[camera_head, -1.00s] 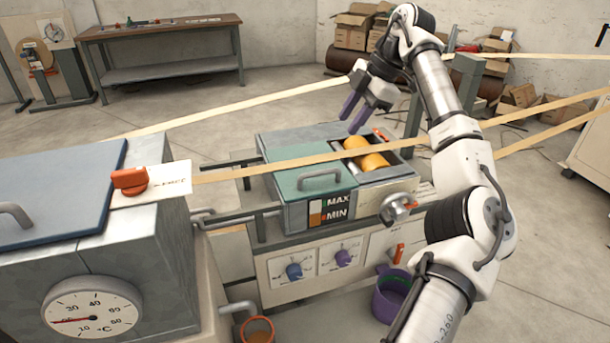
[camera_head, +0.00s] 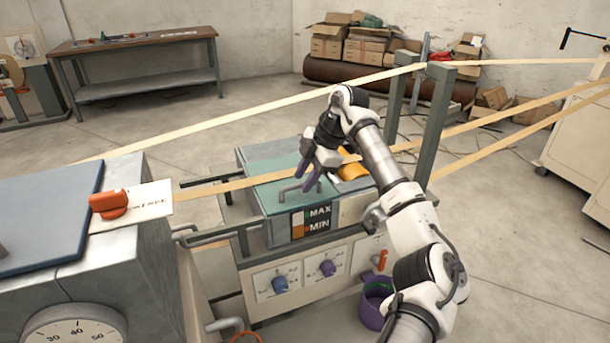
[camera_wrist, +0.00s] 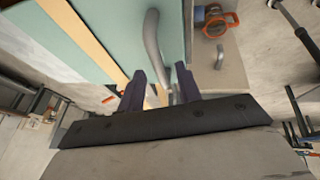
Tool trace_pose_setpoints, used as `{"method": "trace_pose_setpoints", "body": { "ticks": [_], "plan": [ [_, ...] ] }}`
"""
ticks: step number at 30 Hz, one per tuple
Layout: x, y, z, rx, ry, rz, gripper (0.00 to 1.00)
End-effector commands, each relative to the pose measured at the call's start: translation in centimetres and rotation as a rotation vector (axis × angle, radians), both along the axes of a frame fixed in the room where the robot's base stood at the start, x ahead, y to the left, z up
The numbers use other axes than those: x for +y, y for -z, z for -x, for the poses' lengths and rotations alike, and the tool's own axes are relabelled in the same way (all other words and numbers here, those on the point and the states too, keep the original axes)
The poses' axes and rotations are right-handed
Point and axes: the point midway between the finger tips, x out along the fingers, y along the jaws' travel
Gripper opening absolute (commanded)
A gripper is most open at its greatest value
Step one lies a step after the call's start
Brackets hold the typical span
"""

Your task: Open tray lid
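The tray lid (camera_head: 262,196) is a green plate on the grey tray in the middle of the head view, with a curved metal handle (camera_head: 290,189) on top. The tray front carries a MAX/MIN level window (camera_head: 311,219). My gripper (camera_head: 308,184), with purple fingers, points down at the handle's right end. In the wrist view the lid (camera_wrist: 70,42) fills the upper left and the grey handle (camera_wrist: 153,42) runs down between my two spread fingers (camera_wrist: 162,85). The gripper is open; I cannot tell whether a finger touches the handle.
A tan strip (camera_head: 220,187) crosses over the lid, close to my gripper. A yellow roller (camera_head: 352,168) lies right of the lid, partly behind my arm. Grey posts (camera_head: 438,110) stand behind. A tank with a blue lid (camera_head: 45,220) is at the left. A purple bucket (camera_head: 371,310) stands below.

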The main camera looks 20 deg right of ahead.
Motion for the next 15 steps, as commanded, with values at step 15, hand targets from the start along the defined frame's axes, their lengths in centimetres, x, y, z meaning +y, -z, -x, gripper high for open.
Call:
{"method": "trace_pose_setpoints", "body": {
  "ticks": [15],
  "plan": [
    [0.21,0.41,-0.07,0.000,-0.001,0.000,0.13]
  ]
}}
